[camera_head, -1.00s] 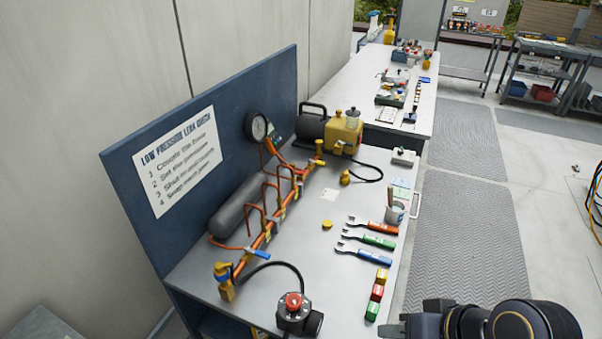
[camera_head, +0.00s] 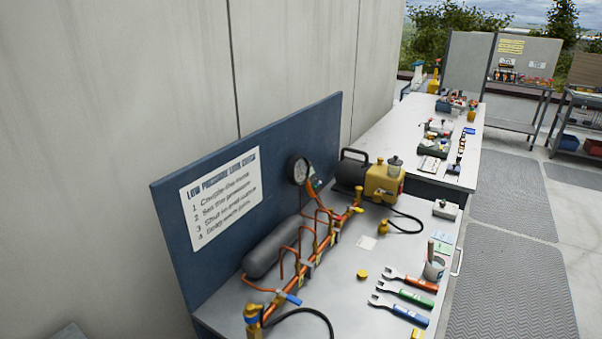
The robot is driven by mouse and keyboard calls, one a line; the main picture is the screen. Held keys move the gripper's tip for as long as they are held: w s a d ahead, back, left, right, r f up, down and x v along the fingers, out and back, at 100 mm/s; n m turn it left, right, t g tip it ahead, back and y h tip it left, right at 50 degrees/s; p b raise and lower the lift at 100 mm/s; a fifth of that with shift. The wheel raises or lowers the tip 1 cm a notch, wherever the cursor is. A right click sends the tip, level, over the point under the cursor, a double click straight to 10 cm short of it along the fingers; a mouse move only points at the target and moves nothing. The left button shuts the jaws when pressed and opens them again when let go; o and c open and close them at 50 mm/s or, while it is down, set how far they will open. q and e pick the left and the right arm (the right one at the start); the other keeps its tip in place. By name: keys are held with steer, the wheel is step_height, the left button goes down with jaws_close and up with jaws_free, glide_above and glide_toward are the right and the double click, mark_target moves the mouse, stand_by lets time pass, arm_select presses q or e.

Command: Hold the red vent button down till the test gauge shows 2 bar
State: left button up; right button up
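The test gauge (camera_head: 299,170), a round dial with a dark rim and pale face, stands above the copper pipes in front of the blue backboard (camera_head: 330,112). It is too small for me to read its needle or numbers. The red vent button is not in view now; the black hose (camera_head: 305,312) curves down toward the bottom edge. The orange-brown pipe manifold (camera_head: 300,268) runs along the bench beside a grey cylinder (camera_head: 272,246). Neither of my grippers is in view.
Three open-ended wrenches, red (camera_head: 412,282), green (camera_head: 408,294) and blue (camera_head: 402,310), lie on the bench's right side. A yellow pump (camera_head: 384,182) stands at the back. A grey mat (camera_head: 505,290) covers the floor at right.

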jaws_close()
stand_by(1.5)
